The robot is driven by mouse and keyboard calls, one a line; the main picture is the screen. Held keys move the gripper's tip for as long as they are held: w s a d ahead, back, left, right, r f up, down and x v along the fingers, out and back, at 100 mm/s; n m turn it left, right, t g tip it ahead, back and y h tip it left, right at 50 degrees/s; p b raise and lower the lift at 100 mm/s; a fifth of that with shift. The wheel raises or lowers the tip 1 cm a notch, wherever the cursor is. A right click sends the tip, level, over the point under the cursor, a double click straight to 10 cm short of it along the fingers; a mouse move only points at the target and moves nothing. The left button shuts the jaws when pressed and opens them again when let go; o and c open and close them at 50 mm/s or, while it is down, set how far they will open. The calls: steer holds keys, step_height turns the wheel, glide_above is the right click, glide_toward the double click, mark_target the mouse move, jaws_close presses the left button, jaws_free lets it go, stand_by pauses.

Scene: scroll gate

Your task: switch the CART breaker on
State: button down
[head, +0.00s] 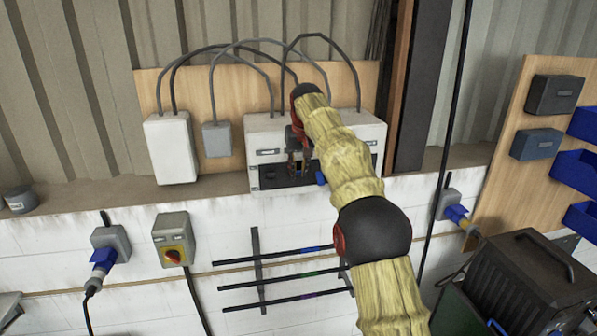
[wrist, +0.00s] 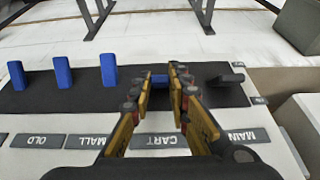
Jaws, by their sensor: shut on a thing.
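The breaker box (head: 262,138) is a white box on the wall with a black strip of levers along its lower front. In the wrist view its labels appear upside down, and the CART label (wrist: 160,141) lies below my gripper (wrist: 160,80). My gripper is shut on the blue CART lever (wrist: 159,79), of which a small part shows between the fingertips. Whether that lever is up or down is hard to tell. In the head view my gripper (head: 299,166) is at the box front, and my arm covers part of the box.
Blue levers (wrist: 108,69) stand left of my gripper in the wrist view. A black lever (wrist: 229,78) is close on the right, above the MAIN label (wrist: 240,136). Wall rails (head: 275,257) are below the box, and a dark machine (head: 530,285) stands at the lower right.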

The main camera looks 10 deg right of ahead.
steer(key=shift+w+g, duration=0.1)
steer(key=shift+g, duration=0.2)
stand_by(0.4)
steer(key=c, duration=1.7)
jaws_free()
steer(key=shift+v, duration=3.8)
steer(key=s+f+b, duration=0.6)
steer(key=s+b, duration=0.1)
steer(key=s, duration=0.2)
steer(key=s+f+t+b, duration=0.1)
steer(key=s+f+b, duration=0.4)
steer(key=s+b, duration=0.3)
steer(key=s+f+b, duration=0.6)
steer(key=s, duration=0.4)
steer(key=shift+t, duration=0.4)
steer(key=s+f+b, duration=0.4)
steer(key=s+f, duration=0.4)
steer(key=f, duration=0.3)
steer(key=s+f+b, duration=0.5)
steer(key=s+f, duration=0.4)
steer(key=f, duration=0.2)
steer(key=s+f+b, duration=0.5)
steer(key=s+f, duration=0.3)
steer(key=f, duration=0.3)
steer(key=shift+s+f, duration=0.2)
steer(key=shift+s, duration=0.15)
